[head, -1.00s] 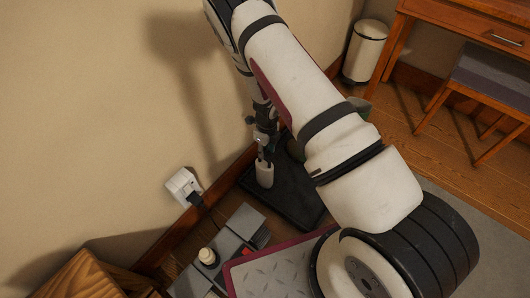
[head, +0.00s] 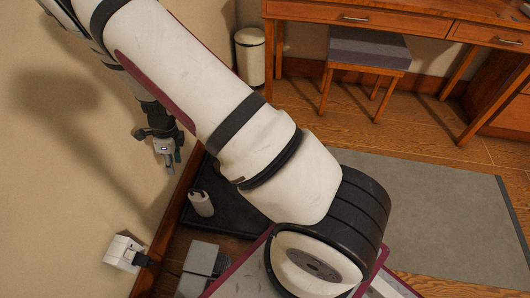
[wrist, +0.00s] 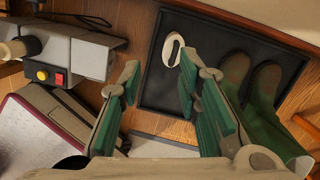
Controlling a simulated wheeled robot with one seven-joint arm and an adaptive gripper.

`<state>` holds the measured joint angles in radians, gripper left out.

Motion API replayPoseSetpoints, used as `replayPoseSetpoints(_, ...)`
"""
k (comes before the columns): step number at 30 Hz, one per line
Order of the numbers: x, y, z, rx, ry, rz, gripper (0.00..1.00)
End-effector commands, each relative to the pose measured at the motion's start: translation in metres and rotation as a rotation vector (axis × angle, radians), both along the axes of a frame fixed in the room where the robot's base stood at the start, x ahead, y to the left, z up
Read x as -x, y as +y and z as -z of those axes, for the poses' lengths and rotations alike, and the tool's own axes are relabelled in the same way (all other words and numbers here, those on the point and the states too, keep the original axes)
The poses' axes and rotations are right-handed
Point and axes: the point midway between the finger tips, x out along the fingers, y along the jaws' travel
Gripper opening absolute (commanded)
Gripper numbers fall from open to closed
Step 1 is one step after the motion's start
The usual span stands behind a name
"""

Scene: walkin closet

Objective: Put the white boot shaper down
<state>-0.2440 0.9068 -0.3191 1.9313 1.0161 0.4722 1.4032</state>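The white boot shaper (head: 201,203) stands on the black tray (head: 228,212) by the wall. In the wrist view the shaper (wrist: 168,50) shows from above as a white oval ring near the left edge of the tray (wrist: 205,32). My gripper (head: 167,157) hangs above and apart from it in the head view. In the wrist view my gripper (wrist: 159,68) is open, its green-padded fingers wide apart with nothing between them. Part of the shaper lies behind the right fingertip.
A pair of green and brown boots (wrist: 264,85) stands on the tray to the right of the shaper. A grey machine (wrist: 70,50) with red and yellow buttons is at the left. A wall socket (head: 122,252), a bin (head: 250,57) and a stool (head: 368,50) are around.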

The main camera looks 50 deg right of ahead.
Motion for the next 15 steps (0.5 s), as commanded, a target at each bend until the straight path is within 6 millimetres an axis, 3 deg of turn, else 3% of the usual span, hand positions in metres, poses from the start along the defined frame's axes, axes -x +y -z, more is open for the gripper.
replayPoseSetpoints(1, -0.001, 0.008, -0.029, -0.032, -0.024, -0.07, 0.31)
replayPoseSetpoints(8, 0.027, 0.037, -0.138, -0.139, -0.115, -0.447, 0.31)
replayPoseSetpoints(15, 0.083, 0.049, -0.236, -0.182, -0.219, -0.853, 0.31)
